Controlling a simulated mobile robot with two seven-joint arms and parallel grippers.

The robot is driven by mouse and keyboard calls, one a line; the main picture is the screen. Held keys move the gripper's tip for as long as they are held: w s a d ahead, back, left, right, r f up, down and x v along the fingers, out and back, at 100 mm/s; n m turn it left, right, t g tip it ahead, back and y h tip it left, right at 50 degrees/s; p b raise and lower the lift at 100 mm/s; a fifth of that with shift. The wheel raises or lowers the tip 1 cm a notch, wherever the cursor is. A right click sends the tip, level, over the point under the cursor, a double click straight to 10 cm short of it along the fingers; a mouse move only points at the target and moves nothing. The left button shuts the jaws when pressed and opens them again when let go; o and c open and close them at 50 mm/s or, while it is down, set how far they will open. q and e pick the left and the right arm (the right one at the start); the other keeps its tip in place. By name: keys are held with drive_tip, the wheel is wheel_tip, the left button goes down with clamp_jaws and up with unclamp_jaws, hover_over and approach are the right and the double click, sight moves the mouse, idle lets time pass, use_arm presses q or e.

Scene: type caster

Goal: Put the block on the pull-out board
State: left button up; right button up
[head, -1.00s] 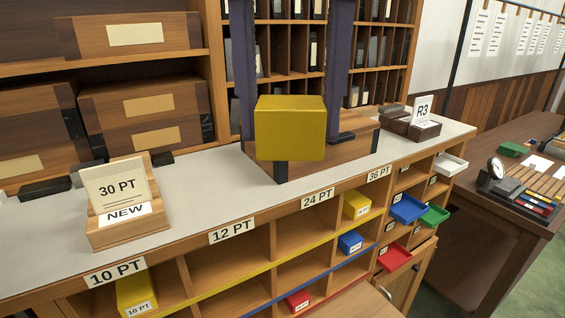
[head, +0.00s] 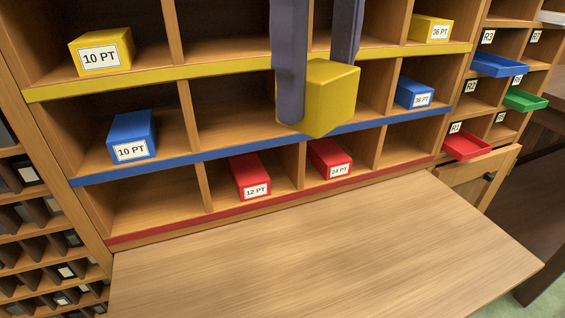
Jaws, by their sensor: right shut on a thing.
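The yellow block (head: 334,98) is held in the air in front of the shelf unit. My right gripper (head: 314,92) reaches down from the top of the head view, with its two dark fingers shut on the block. One finger shows along the block's left side; the other's tip is hidden behind the block. The pull-out board (head: 320,250), a bare light wood panel, extends from below the shelves at the bottom of the view. The block is above and apart from it. My left gripper is not in view.
Behind the block are compartments with yellow, blue and red strips. They hold labelled cases, such as a red 12 PT (head: 251,177) and a red 24 PT (head: 330,159). Small coloured trays (head: 498,66) stick out at right, above an ajar door (head: 478,176).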

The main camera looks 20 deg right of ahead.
wheel_tip(320, 180, down, 7)
drive_tip(key=m+b, duration=0.5)
drive_tip(key=b, duration=0.2)
hover_over(294, 301)
wheel_tip(294, 301, down, 16)
drive_tip(key=shift+f, duration=0.1)
drive_tip(key=shift+f+b, duration=0.65)
drive_tip(key=shift+f, duration=1.5)
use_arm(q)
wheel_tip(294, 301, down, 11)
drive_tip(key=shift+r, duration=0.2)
use_arm(e)
drive_tip(key=shift+f, duration=0.2)
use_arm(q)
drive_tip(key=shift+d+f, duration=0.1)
use_arm(e)
drive_tip(key=o, duration=1.4)
drive_tip(key=shift+c, duration=0.2)
drive_tip(key=shift+r, duration=0.1)
